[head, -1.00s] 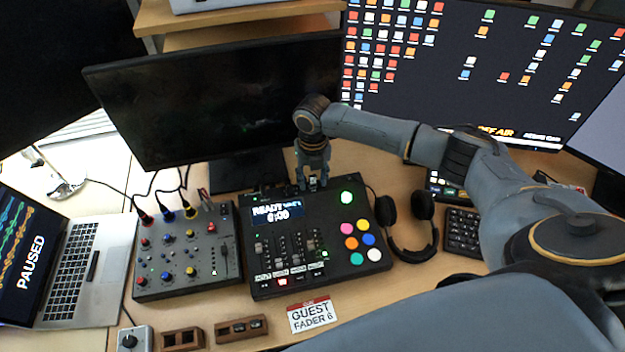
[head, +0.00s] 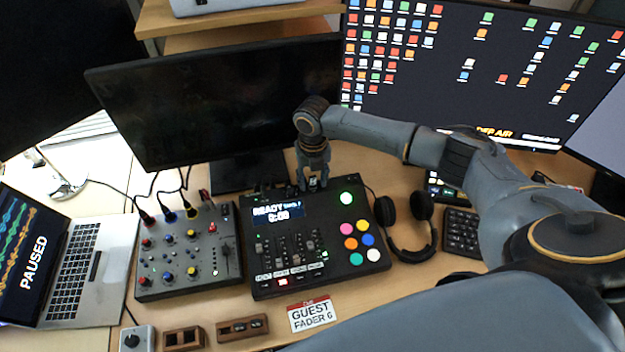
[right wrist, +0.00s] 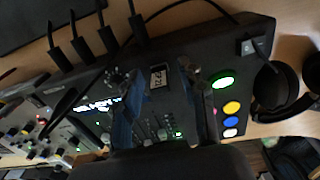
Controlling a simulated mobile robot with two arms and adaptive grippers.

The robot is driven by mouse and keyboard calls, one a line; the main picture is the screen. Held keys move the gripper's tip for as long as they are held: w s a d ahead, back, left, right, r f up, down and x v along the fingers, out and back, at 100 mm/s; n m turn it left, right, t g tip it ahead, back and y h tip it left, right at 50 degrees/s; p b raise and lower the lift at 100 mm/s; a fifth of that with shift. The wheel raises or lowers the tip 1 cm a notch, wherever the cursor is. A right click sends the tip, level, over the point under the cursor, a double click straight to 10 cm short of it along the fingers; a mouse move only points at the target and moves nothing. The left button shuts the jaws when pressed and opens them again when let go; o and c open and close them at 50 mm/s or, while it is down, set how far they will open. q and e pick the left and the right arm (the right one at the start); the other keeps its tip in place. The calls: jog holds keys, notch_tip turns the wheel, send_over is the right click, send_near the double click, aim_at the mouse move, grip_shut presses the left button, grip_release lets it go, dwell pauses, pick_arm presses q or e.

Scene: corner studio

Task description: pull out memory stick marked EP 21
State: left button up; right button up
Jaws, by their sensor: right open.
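The large black console (head: 341,270) lies on the desk, its display reading READY. My right gripper (head: 313,184) points down over the console's rear edge, right of the display. In the right wrist view its two fingers (right wrist: 160,98) stand apart, one on each side of a small dark piece with a pale label, which I take to be the memory stick (right wrist: 158,77). The label's print is too small to read surely. I cannot tell whether either finger touches it. In the head view the fingers mostly hide the stick. My left gripper is not in view.
A smaller grey mixer (head: 188,252) with cables stands left of the console. Headphones (head: 408,245) lie to its right, beside a keypad (head: 463,232). A dark monitor (head: 220,100) rises close behind. A GUEST FADER 6 card (head: 312,314) lies in front.

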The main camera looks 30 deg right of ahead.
aim_at(313, 176)
grip_shut()
jog(key=shift+r, duration=0.1)
jog(key=shift+r+p, duration=2.75)
jog(key=shift+r, duration=0.2)
